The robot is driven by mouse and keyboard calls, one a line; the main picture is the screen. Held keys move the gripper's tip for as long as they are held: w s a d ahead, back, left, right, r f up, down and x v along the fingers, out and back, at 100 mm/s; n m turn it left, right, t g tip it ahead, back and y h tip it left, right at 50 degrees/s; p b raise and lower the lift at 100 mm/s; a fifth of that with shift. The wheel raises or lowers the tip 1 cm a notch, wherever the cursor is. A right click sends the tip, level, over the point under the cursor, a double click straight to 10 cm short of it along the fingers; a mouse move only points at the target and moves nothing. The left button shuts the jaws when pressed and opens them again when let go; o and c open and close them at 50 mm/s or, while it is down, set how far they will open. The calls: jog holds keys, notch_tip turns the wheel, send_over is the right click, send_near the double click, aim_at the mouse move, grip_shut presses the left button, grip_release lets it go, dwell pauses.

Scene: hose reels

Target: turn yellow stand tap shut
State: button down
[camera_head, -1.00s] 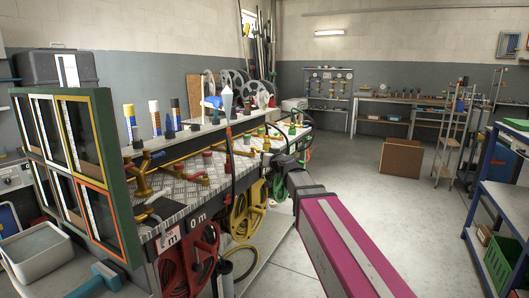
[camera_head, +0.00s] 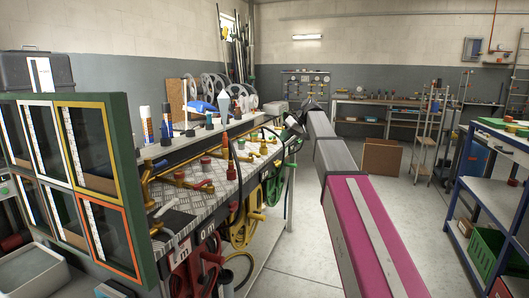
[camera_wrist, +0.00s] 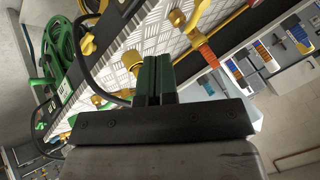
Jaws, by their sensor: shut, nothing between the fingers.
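My gripper (camera_wrist: 153,78) is shut and empty in the wrist view, its dark green fingers side by side over the patterned metal bench top. I cannot tell for sure which yellow part is the stand tap. In the head view my gripper (camera_head: 294,124) is small and dark by the bench's far end. The yellow hose reel (camera_head: 246,217) hangs on the bench front.
Red hose reel (camera_head: 208,262) and framed green panel (camera_head: 120,170) stand at the near bench end. An orange-handled brass valve (camera_wrist: 206,50) is right of my fingers, and a green hose (camera_wrist: 62,50) at the left. Open floor lies right of the bench; blue shelving (camera_head: 480,185) borders it.

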jog(key=s+a+f, duration=0.1)
jog(key=a+f, duration=0.5)
jog(key=a, duration=0.3)
jog(key=shift+s+a+f, duration=0.15)
jog(key=shift+a+f, duration=0.15)
jog(key=shift+f, duration=0.05)
jog(key=shift+s+a+m+t, duration=0.2)
jog(key=shift+s+m+t, duration=0.2)
jog(key=shift+m, duration=0.2)
jog(key=m+t, duration=0.1)
jog(key=s+a+m+t+h, duration=0.1)
jog(key=m, duration=0.1)
jog(key=shift+s+a, duration=0.25)
jog(key=a+m+t+h, duration=0.1)
jog(key=m, duration=0.1)
jog(key=s+a+m+t+h, duration=0.1)
jog(key=m, duration=0.1)
jog(key=shift+a+m+t, duration=0.3)
jog(key=shift+m, duration=0.1)
jog(key=shift+a, duration=0.5)
